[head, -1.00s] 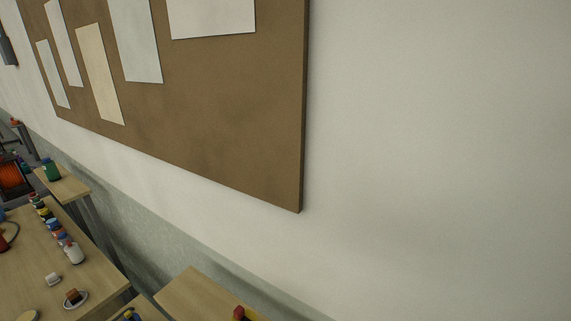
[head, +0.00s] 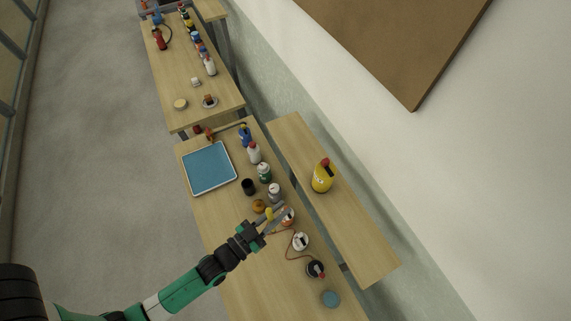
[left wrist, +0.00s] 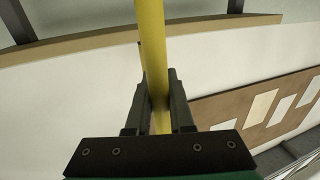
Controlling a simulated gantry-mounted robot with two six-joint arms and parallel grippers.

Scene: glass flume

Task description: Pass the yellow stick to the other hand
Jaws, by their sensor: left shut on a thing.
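The yellow stick (left wrist: 150,45) stands between the fingers of my left gripper (left wrist: 158,95) in the left wrist view and runs up out of the frame. The gripper is shut on it. In the head view my left gripper (head: 268,229) is over the near table, and a short part of the yellow stick (head: 269,214) shows at its fingertips. My right gripper is in neither view.
A blue tray (head: 208,167) lies on the near table (head: 218,226), with several bottles and jars along its right side. A yellow container (head: 322,176) stands on a narrow side bench (head: 352,232). A farther table (head: 178,82) holds more items.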

